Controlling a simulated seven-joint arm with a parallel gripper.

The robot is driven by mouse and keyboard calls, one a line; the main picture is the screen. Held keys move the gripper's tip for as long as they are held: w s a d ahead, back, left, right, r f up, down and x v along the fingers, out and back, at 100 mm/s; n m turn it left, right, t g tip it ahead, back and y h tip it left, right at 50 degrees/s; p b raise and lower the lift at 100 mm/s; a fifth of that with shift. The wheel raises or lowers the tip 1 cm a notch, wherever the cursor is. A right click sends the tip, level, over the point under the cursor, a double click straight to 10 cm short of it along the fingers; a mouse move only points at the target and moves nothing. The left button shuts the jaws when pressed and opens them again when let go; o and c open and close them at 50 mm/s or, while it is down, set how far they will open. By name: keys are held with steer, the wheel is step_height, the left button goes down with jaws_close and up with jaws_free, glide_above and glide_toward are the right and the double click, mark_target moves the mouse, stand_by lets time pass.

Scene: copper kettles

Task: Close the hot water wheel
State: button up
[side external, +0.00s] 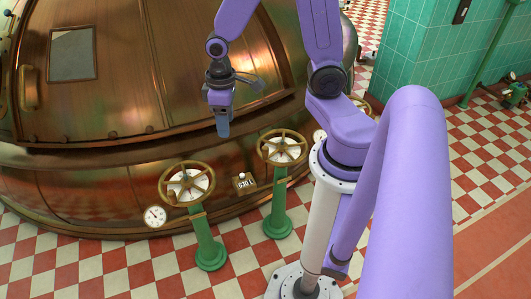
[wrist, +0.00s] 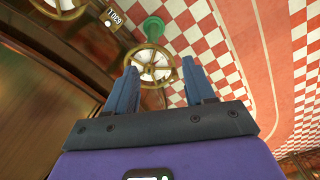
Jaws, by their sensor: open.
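Two brass handwheels on green pedestals stand in front of the copper kettle, a left one (side external: 187,184) and a right one (side external: 282,147). I cannot read which is the hot water wheel. My gripper (side external: 222,130) hangs above and between them, fingers down, clear of both. In the wrist view its two blue fingers (wrist: 160,67) are apart with nothing held. One spoked wheel (wrist: 150,66) shows beyond and between the fingertips; a second wheel (wrist: 62,6) is cut off at the top left edge. I cannot tell for certain which wheel is which there.
The copper kettle (side external: 130,100) fills the back left. A small number plate (side external: 244,181) sits between the wheels. One dial gauge (side external: 154,216) is by the left wheel, another (side external: 319,136) by the right. The red and white checkered floor (side external: 130,270) is open in front.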

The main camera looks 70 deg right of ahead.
steer(key=w+d+f+m, duration=0.3)
steer(key=d+f+m, duration=0.15)
steer(key=d, duration=0.25)
steer(key=m, duration=0.8)
glide_above(265, 147)
step_height(265, 147, down, 10)
steer(key=shift+n, duration=0.25)
step_height(265, 147, down, 18)
steer(key=shift+d+r, duration=0.1)
steer(key=shift+r, duration=0.15)
jaws_close()
